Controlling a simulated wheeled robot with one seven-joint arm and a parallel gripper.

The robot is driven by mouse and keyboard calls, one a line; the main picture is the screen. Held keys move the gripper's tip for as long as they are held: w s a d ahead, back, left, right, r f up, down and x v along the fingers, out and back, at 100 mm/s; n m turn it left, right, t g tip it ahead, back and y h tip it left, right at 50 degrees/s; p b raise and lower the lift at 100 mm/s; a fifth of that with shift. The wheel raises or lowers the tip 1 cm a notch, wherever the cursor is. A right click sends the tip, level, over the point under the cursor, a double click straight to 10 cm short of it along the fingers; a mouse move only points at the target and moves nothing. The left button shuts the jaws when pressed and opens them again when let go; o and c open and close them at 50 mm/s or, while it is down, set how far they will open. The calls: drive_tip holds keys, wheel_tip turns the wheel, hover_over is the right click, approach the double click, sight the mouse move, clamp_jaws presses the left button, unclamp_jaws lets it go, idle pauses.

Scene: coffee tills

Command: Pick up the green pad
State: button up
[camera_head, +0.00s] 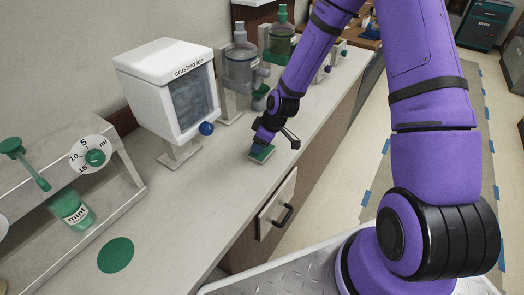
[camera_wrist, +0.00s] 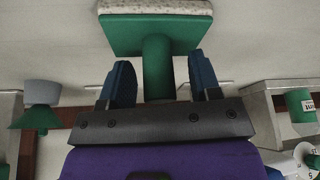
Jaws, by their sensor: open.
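A green pad (camera_head: 262,154) with a pale speckled face is at the counter, right at the end of my arm. In the wrist view the green pad (camera_wrist: 150,33) has a round green handle rising from it, and the handle runs between my two blue fingertips. My gripper (camera_wrist: 160,82) is open around the handle, with a gap on each side. In the head view my gripper (camera_head: 264,142) points down at the pad and partly hides it. I cannot tell whether the pad rests fully on the counter.
A crushed ice dispenser (camera_head: 175,90) stands left of the pad, with bottle dispensers (camera_head: 240,65) behind. A mint dispenser (camera_head: 70,190) is at the near left. A flat green disc (camera_head: 115,254) lies on the counter. The counter (camera_head: 190,205) between is clear.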

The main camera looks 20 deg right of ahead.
clamp_jaws()
drive_tip(key=shift+r, duration=0.15)
